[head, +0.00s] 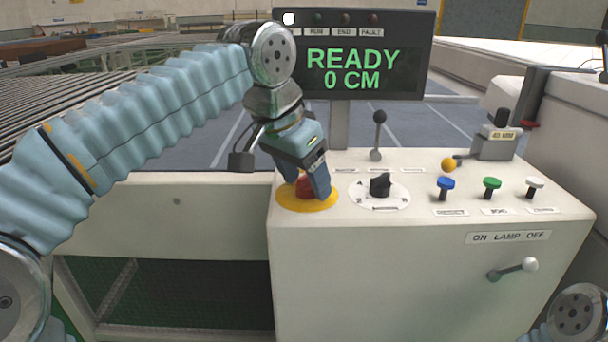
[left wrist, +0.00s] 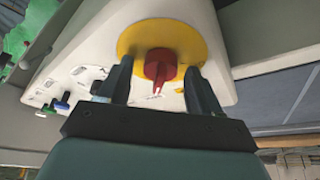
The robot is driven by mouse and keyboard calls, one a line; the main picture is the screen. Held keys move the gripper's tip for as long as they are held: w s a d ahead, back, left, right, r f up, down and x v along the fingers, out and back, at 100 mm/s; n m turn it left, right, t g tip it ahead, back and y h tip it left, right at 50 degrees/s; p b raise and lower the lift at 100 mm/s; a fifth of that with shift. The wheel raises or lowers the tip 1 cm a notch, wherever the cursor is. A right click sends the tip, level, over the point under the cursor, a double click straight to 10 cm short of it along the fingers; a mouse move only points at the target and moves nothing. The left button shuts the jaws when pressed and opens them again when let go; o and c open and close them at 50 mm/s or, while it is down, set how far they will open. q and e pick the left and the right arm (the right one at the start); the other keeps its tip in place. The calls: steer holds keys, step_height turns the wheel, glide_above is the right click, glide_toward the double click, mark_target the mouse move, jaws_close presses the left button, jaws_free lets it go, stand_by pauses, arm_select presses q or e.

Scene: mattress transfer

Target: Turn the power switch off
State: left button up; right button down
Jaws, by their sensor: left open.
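A red rotary knob (head: 305,187) sits on a yellow disc (head: 294,205) at the left of the white control panel's top. My left gripper (head: 308,184) points down over it with its fingers open, one on each side of the knob. In the left wrist view the red knob (left wrist: 160,68) on its yellow disc (left wrist: 195,45) lies between the two fingers (left wrist: 160,78); gaps appear on both sides. Whether a finger touches the knob cannot be told. The display (head: 352,68) reads READY, 0 CM, with a white lamp lit at its top left. My right gripper is not in view.
Right of the knob are a black selector (head: 380,186), a black-topped lever (head: 378,135) and blue (head: 446,188), green (head: 491,188) and white (head: 535,187) buttons. A side lever (head: 512,269) sits under an ON LAMP OFF label.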

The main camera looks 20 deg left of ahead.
arm_select(q)
steer(key=shift+c, duration=0.3)
steer(key=c, duration=1)
steer(key=shift+o, duration=0.2)
steer(key=shift+n, duration=0.3)
steer(key=n+y, duration=0.1)
steer(key=n, duration=0.3)
steer(key=shift+d+t+y, duration=0.15)
steer(key=shift+t+y, duration=0.25)
steer(key=n+y, duration=0.1)
steer(key=n, duration=0.3)
steer(key=shift+d+n+y, duration=0.15)
steer(key=shift+n+y, duration=0.25)
steer(key=n, duration=0.2)
steer(key=n+g+y, duration=0.1)
steer(key=n, duration=0.1)
steer(key=shift+d+n+y, duration=0.1)
steer(key=shift+n+y, duration=0.2)
steer(key=shift+w+n+g+y, duration=0.1)
steer(key=shift+n+g+y, duration=0.45)
steer(key=shift+n, duration=1.35)
